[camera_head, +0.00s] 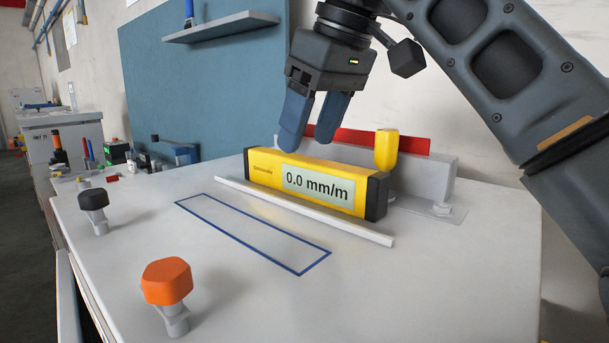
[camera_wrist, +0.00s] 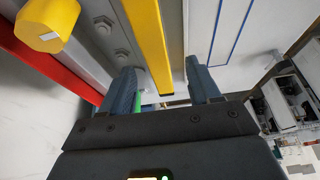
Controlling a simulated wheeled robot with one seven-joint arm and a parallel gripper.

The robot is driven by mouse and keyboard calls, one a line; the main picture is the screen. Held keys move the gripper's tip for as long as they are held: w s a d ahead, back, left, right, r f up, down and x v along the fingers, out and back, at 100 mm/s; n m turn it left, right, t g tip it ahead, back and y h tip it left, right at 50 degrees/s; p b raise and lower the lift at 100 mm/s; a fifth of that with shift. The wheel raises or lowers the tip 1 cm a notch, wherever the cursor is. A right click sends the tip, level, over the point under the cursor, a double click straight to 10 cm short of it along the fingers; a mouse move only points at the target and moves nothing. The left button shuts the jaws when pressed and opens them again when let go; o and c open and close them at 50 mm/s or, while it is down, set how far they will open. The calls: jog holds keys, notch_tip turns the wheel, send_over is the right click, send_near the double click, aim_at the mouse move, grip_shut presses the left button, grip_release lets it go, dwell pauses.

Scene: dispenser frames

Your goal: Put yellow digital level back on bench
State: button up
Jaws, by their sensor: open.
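The yellow digital level (camera_head: 268,172) has black ends and a display reading 0.0 mm/m. It sits between a white strip (camera_head: 300,210) and a grey fixture (camera_head: 425,175) on the bench (camera_head: 420,290). My gripper (camera_head: 308,138) is open over the left part of the level, with blue fingers pointing down. In the wrist view the level (camera_wrist: 150,35) runs as a yellow bar toward the space between the open fingers (camera_wrist: 160,72). Whether a finger touches it cannot be told. A blue outlined rectangle (camera_head: 250,235) on the bench in front is empty.
A red bar (camera_head: 410,145) and a yellow knob (camera_head: 386,150) are on the fixture behind the level. A black knob (camera_head: 94,200) and an orange knob (camera_head: 167,282) stand at the bench's left front. A blue panel with a shelf (camera_head: 222,26) rises behind.

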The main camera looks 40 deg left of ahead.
aim_at(308, 159)
jog(key=shift+d+p+x, duration=0.15)
jog(key=shift+d+x, duration=0.05)
jog(key=shift+x, duration=1.3)
jog(key=shift+d+p+x, duration=0.15)
jog(key=shift+d+x, duration=0.05)
jog(key=shift+x, duration=1.25)
jog(key=shift+w+f, duration=0.1)
jog(key=shift+w, duration=0.1)
grip_shut()
